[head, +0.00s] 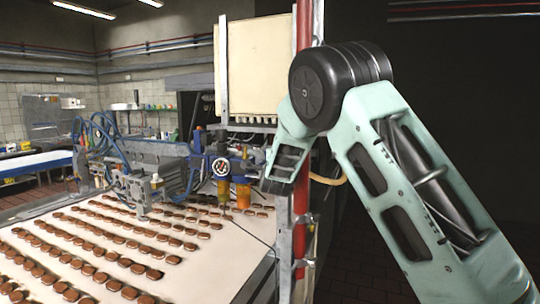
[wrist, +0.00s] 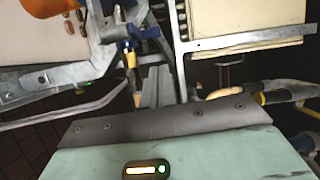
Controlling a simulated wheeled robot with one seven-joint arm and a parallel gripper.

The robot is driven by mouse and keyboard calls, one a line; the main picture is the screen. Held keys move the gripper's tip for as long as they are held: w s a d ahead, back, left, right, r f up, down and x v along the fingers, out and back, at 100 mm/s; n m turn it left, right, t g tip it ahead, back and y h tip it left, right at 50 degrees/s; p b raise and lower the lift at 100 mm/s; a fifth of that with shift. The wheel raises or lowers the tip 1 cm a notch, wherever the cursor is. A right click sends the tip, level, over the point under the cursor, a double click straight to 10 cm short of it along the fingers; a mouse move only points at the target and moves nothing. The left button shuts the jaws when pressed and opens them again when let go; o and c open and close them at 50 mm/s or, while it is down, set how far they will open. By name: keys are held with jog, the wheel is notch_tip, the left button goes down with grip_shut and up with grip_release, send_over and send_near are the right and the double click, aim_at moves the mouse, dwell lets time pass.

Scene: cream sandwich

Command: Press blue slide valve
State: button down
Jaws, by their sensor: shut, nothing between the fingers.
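Blue fittings (head: 197,141) sit on an air unit beside a round gauge (head: 221,167), above amber bowls (head: 243,195), left of my arm in the head view. I cannot tell for sure which blue part is the slide valve. In the wrist view a small blue part (wrist: 126,44) with a yellow section below it lies just ahead of my gripper (wrist: 153,72). The gripper is shut and holds nothing; its tips seem just right of the blue part, and I cannot tell if they touch. In the head view my own wrist hides the fingertips.
A red post (head: 303,205) and grey upright stand close by my arm. A cream cabinet (head: 262,66) hangs above. A conveyor (head: 215,262) with rows of biscuits lies to the left. A cable with a yellow band (wrist: 275,97) runs at right in the wrist view.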

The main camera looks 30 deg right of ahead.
jog(key=p+x, duration=0.6)
jog(key=x, duration=0.4)
jog(key=shift+a+f, duration=0.1)
jog(key=shift+f, duration=0.05)
jog(key=shift+w+a+f+b, duration=0.25)
jog(key=shift+w+a+b, duration=0.45)
jog(key=shift+b, duration=0.45)
jog(key=shift+w+a+r, duration=0.2)
jog(key=shift+w+r, duration=0.1)
jog(key=shift+w, duration=0.2)
jog(key=shift+f+b, duration=0.1)
jog(key=shift+b, duration=0.25)
